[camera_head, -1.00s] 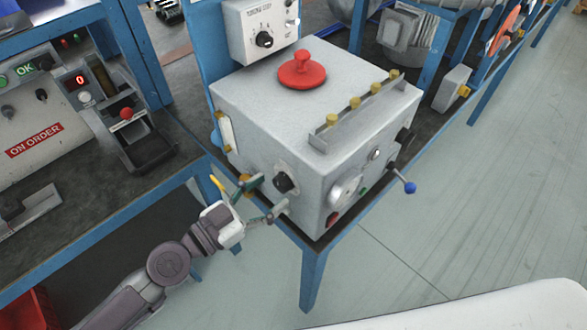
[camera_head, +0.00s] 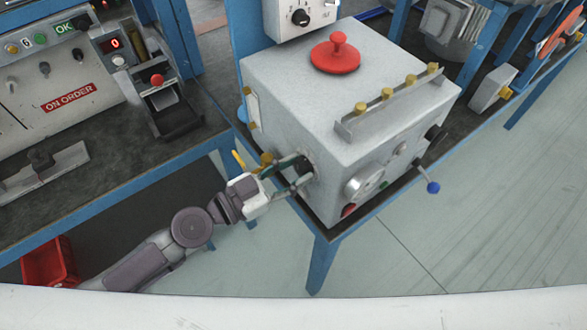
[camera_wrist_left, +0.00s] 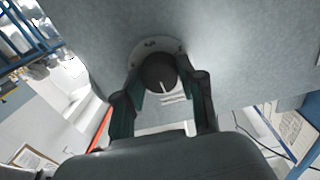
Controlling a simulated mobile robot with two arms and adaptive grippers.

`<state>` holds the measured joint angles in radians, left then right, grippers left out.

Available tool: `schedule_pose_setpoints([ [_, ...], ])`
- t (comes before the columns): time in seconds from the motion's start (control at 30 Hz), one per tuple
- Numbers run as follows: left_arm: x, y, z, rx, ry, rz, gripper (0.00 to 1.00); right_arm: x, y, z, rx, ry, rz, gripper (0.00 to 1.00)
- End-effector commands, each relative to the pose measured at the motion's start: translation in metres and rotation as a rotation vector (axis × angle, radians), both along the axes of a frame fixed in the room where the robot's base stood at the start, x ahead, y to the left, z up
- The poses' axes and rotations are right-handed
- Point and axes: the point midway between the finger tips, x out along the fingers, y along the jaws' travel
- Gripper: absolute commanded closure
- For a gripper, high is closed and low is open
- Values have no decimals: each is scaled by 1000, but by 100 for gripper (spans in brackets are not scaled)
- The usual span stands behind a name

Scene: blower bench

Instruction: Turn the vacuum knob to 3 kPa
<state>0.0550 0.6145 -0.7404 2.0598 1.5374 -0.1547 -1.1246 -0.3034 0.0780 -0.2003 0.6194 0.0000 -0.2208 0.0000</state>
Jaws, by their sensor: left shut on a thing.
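A black round knob (camera_wrist_left: 160,72) with a white pointer line sits on a pale round dial plate (camera_wrist_left: 147,47) on the front-left face of the grey box (camera_head: 330,85). In the head view the knob (camera_head: 303,168) is partly covered by my fingers. My left gripper (camera_head: 301,175) reaches it from the left and is shut on it, one finger on each side. In the left wrist view the pointer runs toward the gripper, tilted slightly right at its lower end. The dial's marks are too small to read.
A controller (camera_head: 300,17) with a black dial stands behind. A bench with an "ON ORDER" panel (camera_head: 70,97) is at left. Floor in front is clear.

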Motion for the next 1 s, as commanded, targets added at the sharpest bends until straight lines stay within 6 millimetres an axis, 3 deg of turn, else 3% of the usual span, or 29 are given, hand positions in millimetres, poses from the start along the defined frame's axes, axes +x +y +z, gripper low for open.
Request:
schedule_pose_setpoints([
  [0.37, 0, 0, -1, -67, 89, -1, 95, 3, -3, -7, -3, -4, 2, 37],
  [1.0, 0, 0, -1, -405, 554, 0, 95, 4, -3, -23, -3, -5, 1, 37],
])
